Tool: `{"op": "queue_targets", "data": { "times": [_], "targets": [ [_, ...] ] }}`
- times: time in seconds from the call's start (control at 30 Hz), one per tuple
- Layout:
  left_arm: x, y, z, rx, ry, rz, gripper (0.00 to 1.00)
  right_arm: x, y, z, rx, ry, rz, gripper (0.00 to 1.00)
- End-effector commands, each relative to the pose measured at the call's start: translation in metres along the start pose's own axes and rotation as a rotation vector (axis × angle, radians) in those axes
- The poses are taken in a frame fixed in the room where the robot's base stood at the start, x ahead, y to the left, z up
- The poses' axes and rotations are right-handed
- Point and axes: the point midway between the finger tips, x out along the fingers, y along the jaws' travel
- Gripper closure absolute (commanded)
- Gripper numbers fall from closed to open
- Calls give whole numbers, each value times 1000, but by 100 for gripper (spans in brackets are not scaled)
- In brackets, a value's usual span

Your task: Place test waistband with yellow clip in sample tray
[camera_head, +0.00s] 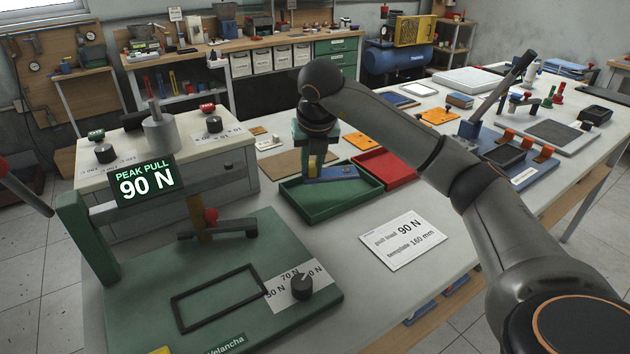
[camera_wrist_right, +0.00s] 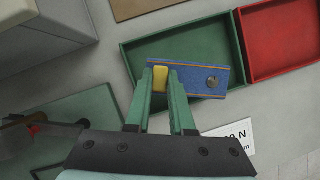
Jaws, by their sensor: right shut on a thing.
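A blue denim waistband (camera_head: 337,173) with orange stitching and a round metal button is at the green tray (camera_head: 306,218). Its yellow clip (camera_wrist_right: 160,78) is between the green fingers of my right gripper (camera_head: 313,166); the fingers (camera_wrist_right: 163,82) also show in the wrist view, shut on the clip end. The waistband lies crosswise over the tray's interior, with its button end to the right. I cannot tell whether it touches the tray floor. The tray looks otherwise empty. My left gripper is not in view.
A red tray (camera_head: 386,167) adjoins the green tray on the right. A card reading 90 N (camera_head: 405,240) lies in front. The pull tester with its display (camera_head: 147,184) and green base (camera_head: 225,285) stands to the left. Orange plates (camera_head: 362,141) lie behind.

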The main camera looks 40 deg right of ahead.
Motion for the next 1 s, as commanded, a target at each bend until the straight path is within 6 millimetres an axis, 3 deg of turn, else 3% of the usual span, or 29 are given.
{"op": "queue_targets", "data": {
  "times": [0.3, 0.5, 0.9, 0.93, 1.0],
  "targets": [
    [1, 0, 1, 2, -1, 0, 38, 33, -10, 8, 2, 1, -1, 100],
    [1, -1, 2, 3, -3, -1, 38, 57, -9, -3, -2, -1, 0, 100],
    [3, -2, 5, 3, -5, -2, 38, 62, -9, -5, -1, -1, 0, 100],
    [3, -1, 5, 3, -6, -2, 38, 62, -9, -5, -1, -1, 0, 78],
    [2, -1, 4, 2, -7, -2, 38, 62, -9, -5, -1, -1, 1, 70]
  ]
}}
